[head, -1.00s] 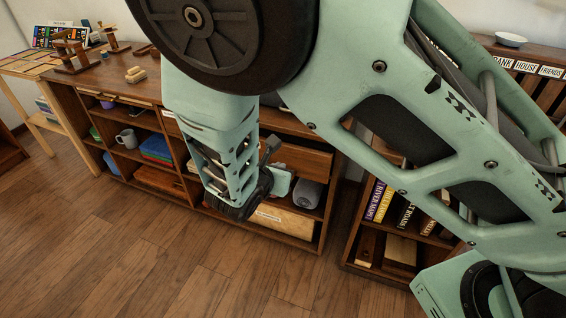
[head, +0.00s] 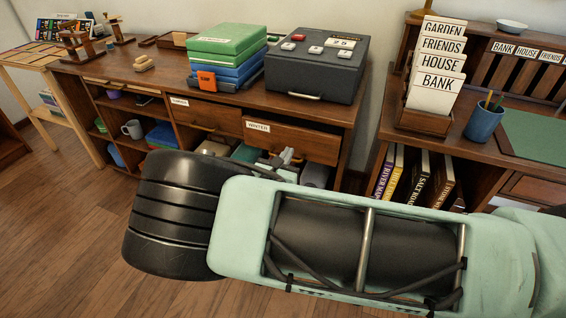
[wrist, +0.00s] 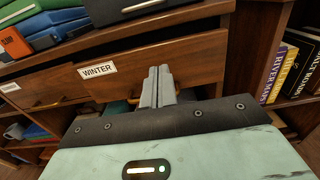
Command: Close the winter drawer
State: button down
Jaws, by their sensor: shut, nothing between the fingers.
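The winter drawer (head: 300,141) is a wide brown wooden front with a white "WINTER" label, under the right part of the long cabinet top. A brass bar handle (wrist: 190,95) shows partly behind my fingers. My gripper (wrist: 159,72) is shut and empty, its grey fingers in front of the drawer face; I cannot tell whether they touch. In the head view, my gripper (head: 286,156) shows at the drawer's lower edge, partly hidden by my arm.
Another labelled drawer (head: 205,117) adjoins on the left. A dark grey box (head: 316,75) and stacked green and blue cases (head: 222,54) stand on top. Open shelves lie below. A desk with books (head: 415,175) stands to the right. Floor at left is clear.

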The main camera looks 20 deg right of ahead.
aim_at(300, 131)
jog(key=x, duration=0.8)
jog(key=shift+w+d, duration=0.2)
jog(key=shift+w, duration=0.05)
jog(key=x, duration=0.4)
jog(key=shift+w+d, duration=0.25)
jog(key=shift+w, duration=0.05)
jog(key=shift+w+d+r, duration=0.1)
jog(key=shift+w, duration=0.1)
